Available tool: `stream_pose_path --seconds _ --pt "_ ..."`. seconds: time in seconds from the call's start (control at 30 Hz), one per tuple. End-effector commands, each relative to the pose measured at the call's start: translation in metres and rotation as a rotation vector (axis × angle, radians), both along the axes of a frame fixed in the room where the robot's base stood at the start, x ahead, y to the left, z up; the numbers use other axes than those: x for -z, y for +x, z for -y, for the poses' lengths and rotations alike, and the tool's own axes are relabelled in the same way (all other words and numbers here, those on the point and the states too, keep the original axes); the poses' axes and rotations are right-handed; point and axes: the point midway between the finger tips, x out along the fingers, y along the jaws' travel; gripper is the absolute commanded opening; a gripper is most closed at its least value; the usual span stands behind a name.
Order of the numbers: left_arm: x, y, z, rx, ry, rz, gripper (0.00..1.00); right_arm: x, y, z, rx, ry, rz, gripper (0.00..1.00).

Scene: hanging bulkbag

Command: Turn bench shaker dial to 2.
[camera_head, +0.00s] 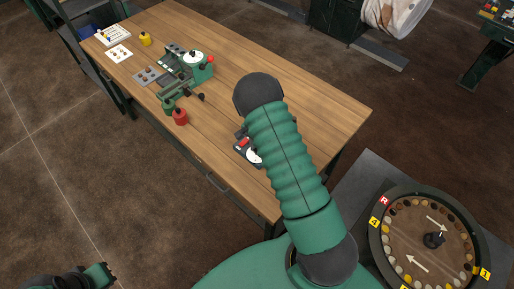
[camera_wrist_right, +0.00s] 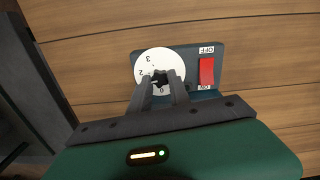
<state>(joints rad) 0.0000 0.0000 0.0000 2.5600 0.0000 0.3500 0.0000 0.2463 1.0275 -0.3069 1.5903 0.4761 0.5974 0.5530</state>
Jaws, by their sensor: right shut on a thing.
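The bench shaker control box (camera_wrist_right: 190,60) lies on the wooden table in the right wrist view. Its white dial (camera_wrist_right: 150,58) shows a 3 at the upper left and a 2 at the left; other marks are partly covered by my fingers. My right gripper (camera_wrist_right: 161,80) is shut on the dark knob at the dial's centre. Which number is selected I cannot tell. In the head view the box and white dial (camera_head: 253,156) show partly, behind my right arm, which hides the right gripper. My left gripper (camera_head: 105,273) is at the bottom left, away from the table, its jaws unclear.
A red rocker switch (camera_wrist_right: 207,71) sits beside the dial, between OFF and ON labels. The wooden table (camera_head: 300,85) also holds a green device (camera_head: 197,68), a red jar (camera_head: 180,118) and a yellow jar (camera_head: 145,39). A round tray (camera_head: 410,245) stands at the right.

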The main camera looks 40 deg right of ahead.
Motion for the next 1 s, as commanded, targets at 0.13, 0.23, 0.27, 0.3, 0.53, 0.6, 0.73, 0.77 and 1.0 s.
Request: stream_pose_path --seconds 0.13,0.23,0.27,0.3,0.53,0.6,0.73,0.77,1.0 --pt "0.0007 0.0 0.0 0.0 0.0 0.0 0.0 0.0022 -0.0014 -0.0029 0.106 0.005 -0.006 0.0" --pt "0.0007 0.0 0.0 0.0 0.0 0.0 0.0 0.0022 -0.0015 -0.0027 0.167 0.005 -0.006 0.0" --pt "0.0007 0.0 0.0 0.0 0.0 0.0 0.0 0.0022 -0.0015 -0.0027 0.183 0.005 -0.006 0.0" --pt "0.0007 0.0 0.0 0.0 0.0 0.0 0.0 0.0022 -0.0015 -0.0027 0.203 0.005 -0.006 0.0" --pt "0.0007 0.0 0.0 0.0 0.0 0.0 0.0 0.0023 -0.0012 -0.0032 0.275 0.006 -0.006 0.0" --pt "0.0008 0.0 0.0 0.0 0.0 0.0 0.0 0.0023 -0.0011 -0.0033 0.285 0.006 -0.006 0.0" --pt "0.0008 0.0 0.0 0.0 0.0 0.0 0.0 0.0024 -0.0008 -0.0035 0.294 0.006 -0.005 0.0" --pt "0.0008 0.0 0.0 0.0 0.0 0.0 0.0 0.0024 -0.0008 -0.0035 0.295 0.006 -0.005 0.0" --pt "0.0008 0.0 0.0 0.0 0.0 0.0 0.0 0.0024 -0.0006 -0.0038 0.295 0.006 -0.005 0.0"
